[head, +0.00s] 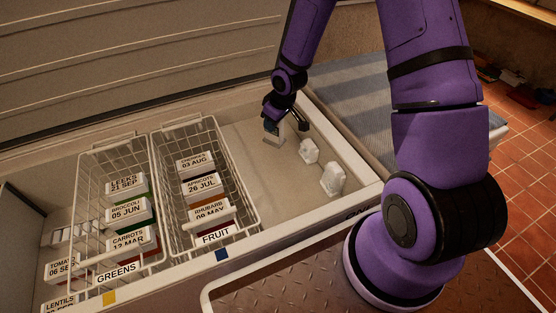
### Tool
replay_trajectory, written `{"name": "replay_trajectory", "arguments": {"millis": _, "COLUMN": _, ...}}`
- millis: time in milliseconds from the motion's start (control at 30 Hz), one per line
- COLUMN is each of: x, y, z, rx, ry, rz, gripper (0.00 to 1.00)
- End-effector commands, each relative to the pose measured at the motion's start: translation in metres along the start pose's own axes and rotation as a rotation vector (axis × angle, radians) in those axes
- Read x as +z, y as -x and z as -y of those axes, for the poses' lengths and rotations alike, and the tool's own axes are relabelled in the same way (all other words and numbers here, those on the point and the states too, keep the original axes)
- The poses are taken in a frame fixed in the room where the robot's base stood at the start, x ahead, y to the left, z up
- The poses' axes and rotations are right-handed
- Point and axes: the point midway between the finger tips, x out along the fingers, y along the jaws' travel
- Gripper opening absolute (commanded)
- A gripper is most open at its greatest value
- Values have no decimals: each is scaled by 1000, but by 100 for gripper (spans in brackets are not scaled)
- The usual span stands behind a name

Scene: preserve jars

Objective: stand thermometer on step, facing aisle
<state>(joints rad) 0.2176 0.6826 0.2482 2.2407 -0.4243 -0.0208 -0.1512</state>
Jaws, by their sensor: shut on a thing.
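My gripper (274,122) is at the far end of the chest freezer's right part, pointing down. It is shut on a small pale thing with a dark patch near its top, which looks like the thermometer (275,138). The thermometer is upright or nearly so, over the pale step (250,150) right of the baskets. I cannot tell whether its foot touches the step. Its upper part is partly hidden by my fingers, and its markings are too small to read.
Two whitish lumpy things stand on the step, one (309,151) nearer the thermometer and one (333,179) by the front wall. The wire FRUIT basket (251,195) and GREENS basket (84,190) hold labelled boxes to the left. Bare step lies between the FRUIT basket and the lumps.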

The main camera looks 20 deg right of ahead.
Motion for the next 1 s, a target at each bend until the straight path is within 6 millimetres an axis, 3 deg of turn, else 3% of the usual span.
{"name": "replay_trajectory", "arguments": {"millis": 200, "x": 18, "y": -24, "z": 33, "rx": -158, "ry": 487, "rz": -3, "gripper": 7}}
{"name": "replay_trajectory", "arguments": {"millis": 400, "x": 18, "y": -28, "z": 49, "rx": -251, "ry": 798, "rz": -3, "gripper": 7}}
{"name": "replay_trajectory", "arguments": {"millis": 700, "x": 14, "y": -28, "z": 56, "rx": -306, "ry": 985, "rz": 2, "gripper": 7}}
{"name": "replay_trajectory", "arguments": {"millis": 1000, "x": 27, "y": -71, "z": 57, "rx": -309, "ry": 994, "rz": 4, "gripper": 7}}
